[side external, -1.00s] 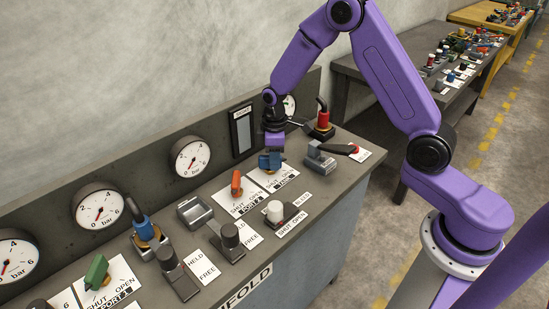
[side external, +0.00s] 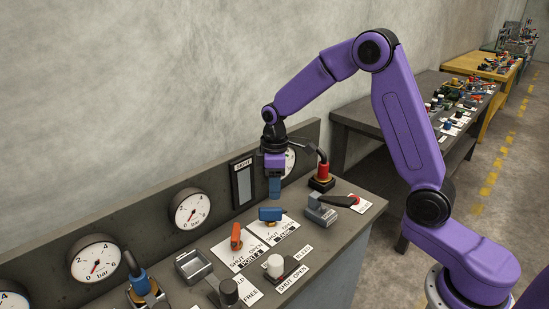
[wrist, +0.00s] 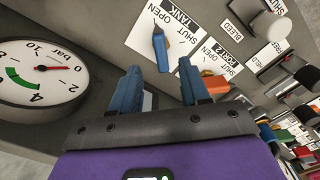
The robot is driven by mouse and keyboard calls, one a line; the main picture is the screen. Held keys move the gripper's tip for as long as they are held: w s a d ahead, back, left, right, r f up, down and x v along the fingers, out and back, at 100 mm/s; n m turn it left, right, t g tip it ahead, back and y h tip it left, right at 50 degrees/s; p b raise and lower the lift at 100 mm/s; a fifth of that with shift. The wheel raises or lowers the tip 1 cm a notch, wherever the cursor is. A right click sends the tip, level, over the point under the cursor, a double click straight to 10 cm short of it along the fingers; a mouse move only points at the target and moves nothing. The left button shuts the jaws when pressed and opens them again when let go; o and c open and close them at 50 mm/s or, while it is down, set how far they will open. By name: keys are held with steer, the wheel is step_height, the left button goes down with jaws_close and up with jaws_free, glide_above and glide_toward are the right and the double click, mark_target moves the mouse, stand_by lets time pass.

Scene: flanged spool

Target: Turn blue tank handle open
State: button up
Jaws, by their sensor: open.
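The blue tank handle (side external: 270,214) sits on a white card (side external: 285,225) printed SHUT, OPEN and TANK on the bench panel. In the side view it lies roughly left to right at the card's back edge; I cannot tell exactly which word it points to. My gripper (side external: 275,195) hangs just above it, pointing down, apart from it. In the wrist view the blue handle (wrist: 161,48) shows beyond and roughly between the tips of my two blue fingers (wrist: 160,75), which are spread apart with nothing between them.
An orange handle (side external: 236,237) stands close on the left, on the PORT 2 card. A grey lever with a black grip (side external: 338,201) and a red-collared fitting (side external: 322,178) are to the right. A gauge (side external: 190,209) and a sight panel (side external: 242,183) are on the back wall.

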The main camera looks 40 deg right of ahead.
step_height(320, 180, up, 8)
steer(key=shift+r, duration=0.25)
steer(key=s+a+n, duration=0.1)
steer(key=s+a, duration=0.2)
steer(key=s, duration=0.5)
steer(key=s+a+n, duration=0.1)
steer(key=s+a, duration=0.2)
steer(key=s, duration=0.4)
steer(key=s+d+f, duration=0.1)
steer(key=s, duration=0.8)
steer(key=s+d+f+n, duration=0.1)
steer(key=s+d, duration=0.1)
steer(key=s, duration=0.7)
steer(key=shift+d, duration=0.3)
